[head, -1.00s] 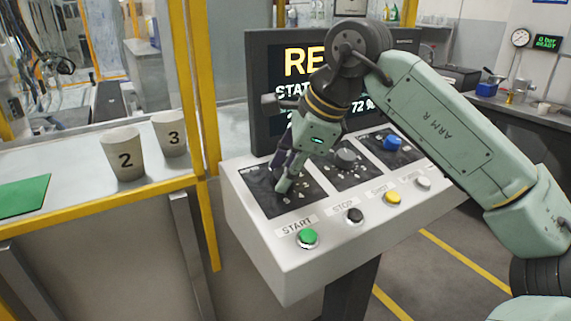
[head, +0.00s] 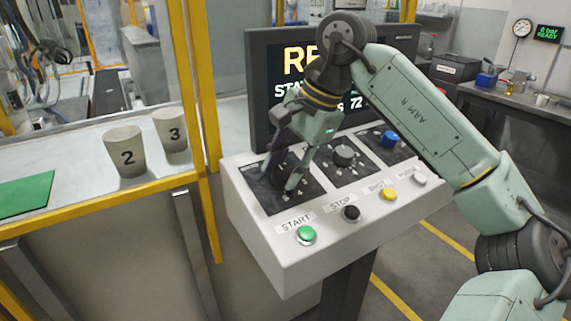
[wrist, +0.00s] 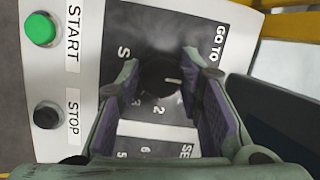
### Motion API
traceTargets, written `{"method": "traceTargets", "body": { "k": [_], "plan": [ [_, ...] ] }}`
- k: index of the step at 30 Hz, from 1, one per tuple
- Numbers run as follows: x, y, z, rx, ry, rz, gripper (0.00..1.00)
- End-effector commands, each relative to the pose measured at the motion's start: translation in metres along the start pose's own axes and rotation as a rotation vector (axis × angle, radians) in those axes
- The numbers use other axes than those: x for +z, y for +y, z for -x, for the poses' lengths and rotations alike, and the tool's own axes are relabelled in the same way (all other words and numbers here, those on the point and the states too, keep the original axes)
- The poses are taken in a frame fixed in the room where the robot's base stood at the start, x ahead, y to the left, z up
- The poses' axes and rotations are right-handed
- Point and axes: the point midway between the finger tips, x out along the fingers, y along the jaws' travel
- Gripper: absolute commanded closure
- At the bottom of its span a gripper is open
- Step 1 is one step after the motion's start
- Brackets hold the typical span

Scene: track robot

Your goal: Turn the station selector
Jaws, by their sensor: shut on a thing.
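The black round knob (wrist: 157,75) sits on the dark left plate (head: 258,190) of the sloped console. It has a light pointer line and numbers around it; 2 and 3 are readable. "GO TO" and part of a word starting with S show beside it, the rest hidden by a finger. My gripper (wrist: 160,68) has one finger on each side of the knob and is shut on it. In the head view my gripper (head: 280,177) comes down over the left plate and hides most of the knob.
A middle knob (head: 344,156) and a blue knob (head: 390,139) sit to the right. Green START (head: 306,235), black STOP (head: 351,213), yellow and white buttons line the front. A screen (head: 260,100) stands behind. Cups 2 (head: 126,155) and 3 (head: 171,133) stand left.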

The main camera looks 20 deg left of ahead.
Motion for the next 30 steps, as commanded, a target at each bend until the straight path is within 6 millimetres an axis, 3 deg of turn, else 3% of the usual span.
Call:
{"method": "traceTargets", "body": {
  "k": [15,16,24,30],
  "plan": [
    [-0.0005,-0.0012,0.0008,0.0,0.001,0.019,0.94],
    [-0.0005,-0.0012,0.0008,0.0,0.001,0.019,0.66],
    [-0.0002,-0.0007,0.0004,0.003,0.0,0.019,0.48],
    [0.0,-0.0004,0.0002,0.004,0.0,0.019,0.47]
  ]
}}
